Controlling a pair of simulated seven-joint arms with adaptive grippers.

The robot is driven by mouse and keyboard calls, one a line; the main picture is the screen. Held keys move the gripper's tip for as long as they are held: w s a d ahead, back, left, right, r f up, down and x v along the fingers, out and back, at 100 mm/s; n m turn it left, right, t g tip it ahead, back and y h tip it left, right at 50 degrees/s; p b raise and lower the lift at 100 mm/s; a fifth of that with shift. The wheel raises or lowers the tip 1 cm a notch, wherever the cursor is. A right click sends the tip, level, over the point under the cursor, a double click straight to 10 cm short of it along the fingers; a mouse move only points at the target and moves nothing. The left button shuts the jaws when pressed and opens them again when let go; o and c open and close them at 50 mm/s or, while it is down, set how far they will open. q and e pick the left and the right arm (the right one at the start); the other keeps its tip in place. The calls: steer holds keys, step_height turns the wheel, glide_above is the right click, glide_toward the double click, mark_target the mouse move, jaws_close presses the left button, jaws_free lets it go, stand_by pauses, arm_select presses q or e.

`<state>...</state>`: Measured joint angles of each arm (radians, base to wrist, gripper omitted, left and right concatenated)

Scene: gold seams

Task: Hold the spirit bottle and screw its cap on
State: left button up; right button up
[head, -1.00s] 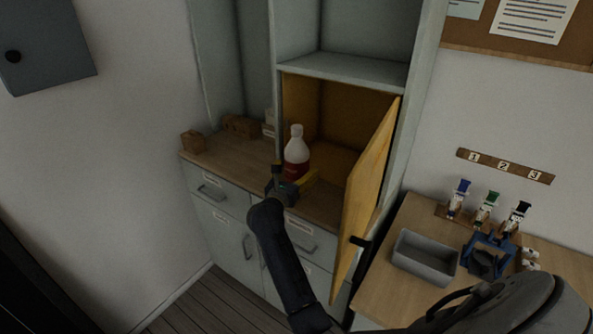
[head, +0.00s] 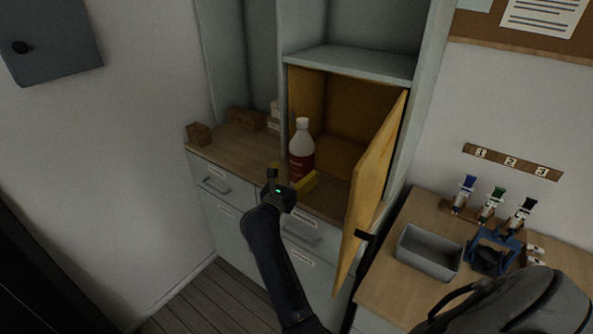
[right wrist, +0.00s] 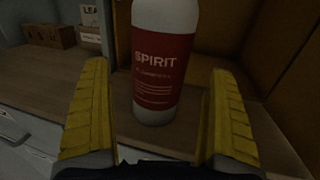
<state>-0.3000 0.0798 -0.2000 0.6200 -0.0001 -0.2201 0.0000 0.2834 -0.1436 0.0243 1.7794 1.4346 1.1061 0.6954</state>
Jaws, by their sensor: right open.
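The spirit bottle (head: 301,158), white with a red label, stands upright on the wooden counter in front of the open cupboard. It also shows in the right wrist view (right wrist: 163,65), where its top is cut off. Its upper end in the head view is white and small; I cannot tell whether a cap sits on it. No loose cap is visible. My right gripper (head: 292,178) is open, with its yellow fingers spread toward the lower part of the bottle. In the right wrist view (right wrist: 160,75) the bottle shows in the gap, and neither finger touches it. My left gripper is out of view.
The yellow cupboard door (head: 372,185) stands open right of the bottle. Small brown boxes (head: 199,134) sit at the counter's left.

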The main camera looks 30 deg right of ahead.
stand_by(0.3)
steer(key=a+f+n+t+y, duration=0.3)
steer(key=a+f+n, duration=0.1)
steer(key=f+n, duration=0.65)
steer(key=a+f+n+t+y, duration=0.3)
steer(key=a+f+n, duration=0.2)
steer(key=f+n, duration=0.55)
steer(key=s+a+f+n+g+y, duration=0.1)
steer(key=s+a+f+n+y, duration=0.15)
steer(key=s+f+n, duration=0.4)
steer(key=s+a+f+n+g+y, duration=0.1)
steer(key=a+f+n+y, duration=0.15)
steer(key=f, duration=0.75)
steer(key=s+a+f+n+g+y, duration=0.1)
steer(key=s+a+f+n+y, duration=0.15)
steer(key=s+f+n, duration=0.4)
steer(key=s+f+n+g+y, duration=0.3)
steer(key=s+f+n+g, duration=0.35)
steer(key=s+f, duration=1.2)
steer(key=s+d+f+n+g, duration=0.1)
steer(key=s+f+n+g, duration=0.1)
steer(key=s, duration=0.7)
steer(key=s+d+f+n+g+h, duration=0.1)
steer(key=s+d+f+n+g, duration=0.1)
steer(key=s, duration=0.7)
steer(key=s+d+f+n+g, duration=0.2)
steer(key=s+f, duration=0.4)
steer(key=s, duration=0.4)
steer(key=shift+n, duration=0.8)
